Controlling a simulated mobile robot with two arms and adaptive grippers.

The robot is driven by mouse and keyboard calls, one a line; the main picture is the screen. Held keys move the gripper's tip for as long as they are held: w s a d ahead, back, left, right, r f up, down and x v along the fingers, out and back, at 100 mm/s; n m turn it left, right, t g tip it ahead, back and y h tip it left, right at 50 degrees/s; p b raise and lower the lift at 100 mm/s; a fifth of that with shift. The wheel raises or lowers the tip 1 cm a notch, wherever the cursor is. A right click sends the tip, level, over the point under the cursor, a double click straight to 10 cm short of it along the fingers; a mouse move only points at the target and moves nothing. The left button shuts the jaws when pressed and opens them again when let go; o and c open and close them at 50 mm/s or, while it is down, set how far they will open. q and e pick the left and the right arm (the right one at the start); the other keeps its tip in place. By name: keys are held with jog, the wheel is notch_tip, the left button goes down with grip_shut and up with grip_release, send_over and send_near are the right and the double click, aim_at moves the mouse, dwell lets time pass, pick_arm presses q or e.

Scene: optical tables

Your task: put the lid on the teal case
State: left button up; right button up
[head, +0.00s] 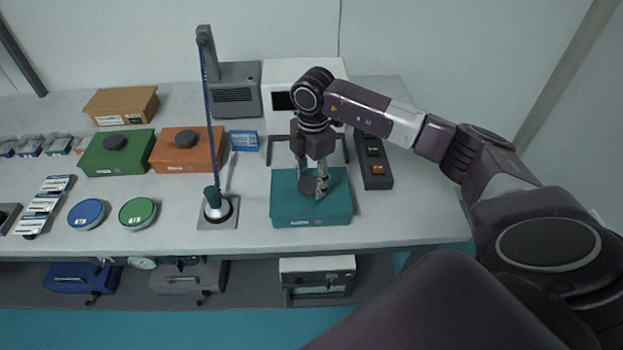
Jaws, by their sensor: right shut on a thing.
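The teal case (335,219) stands near the front edge of the table, right of the middle. Its teal lid (338,186) shows as the flat top and looks lined up with the case, lying on it or very close above it; I cannot tell whether a thin gap is left. My right gripper (311,188) points down from above and is shut on the dark round knob of the lid. The fingers hide part of the knob. My left gripper is not in view.
A green case (100,163) and an orange case (187,160) with dark knobs stand to the left. A stand (233,210) with a tall post is left of the teal case. A dark switch box (377,181) is close on its right. A white instrument (276,69) stands behind.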

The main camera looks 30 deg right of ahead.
dwell(0.3)
jog(key=o, duration=1.4)
jog(key=shift+c, duration=0.2)
notch_tip(320, 180, up, 12)
jog(key=shift+f, duration=0.1)
